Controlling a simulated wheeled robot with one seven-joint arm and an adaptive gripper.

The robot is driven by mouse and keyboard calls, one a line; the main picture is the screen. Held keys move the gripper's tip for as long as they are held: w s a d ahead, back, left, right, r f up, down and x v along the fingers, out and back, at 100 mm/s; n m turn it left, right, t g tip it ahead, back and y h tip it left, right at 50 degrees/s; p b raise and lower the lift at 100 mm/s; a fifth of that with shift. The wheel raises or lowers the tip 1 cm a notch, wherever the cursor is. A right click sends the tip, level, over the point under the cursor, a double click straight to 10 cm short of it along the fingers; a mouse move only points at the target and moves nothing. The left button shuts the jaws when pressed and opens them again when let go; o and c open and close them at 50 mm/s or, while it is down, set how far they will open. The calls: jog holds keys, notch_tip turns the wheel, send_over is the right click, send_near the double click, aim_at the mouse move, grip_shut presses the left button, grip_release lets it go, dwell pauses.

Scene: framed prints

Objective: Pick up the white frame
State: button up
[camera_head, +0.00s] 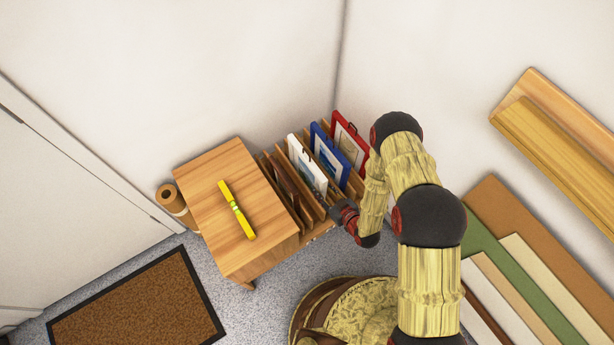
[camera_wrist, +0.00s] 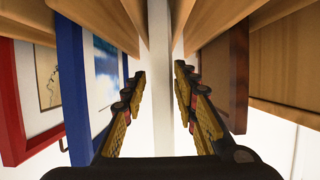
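The white frame (camera_head: 307,165) stands upright in a slot of the wooden rack, between the blue frame and a brown one. In the wrist view the white frame (camera_wrist: 160,60) shows edge-on as a pale upright strip. My gripper (camera_wrist: 160,75) is open, with one finger on each side of that strip and a visible gap to both. In the head view my gripper (camera_head: 345,214) is at the front of the rack, near the white frame's lower front end. How deep the fingers reach along the frame is hard to tell.
The blue frame (camera_wrist: 73,90) stands close to my left finger, and the red frame (camera_wrist: 10,100) is beyond it. A brown frame (camera_wrist: 238,80) is close on the right. Wooden dividers (camera_wrist: 210,20) flank the slot. A yellow object (camera_head: 237,209) lies on the cabinet top (camera_head: 215,190).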

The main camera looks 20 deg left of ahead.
aim_at(312, 178)
jog(key=x, duration=0.2)
jog(key=b+x, duration=0.1)
jog(key=x, duration=0.2)
jog(key=r+b+x, duration=0.1)
jog(key=x, duration=0.1)
jog(key=shift+w+a+f, duration=0.1)
jog(key=shift+w+a, duration=0.15)
jog(key=shift+a, duration=0.05)
jog(key=c, duration=0.3)
jog(key=c, duration=0.4)
grip_shut()
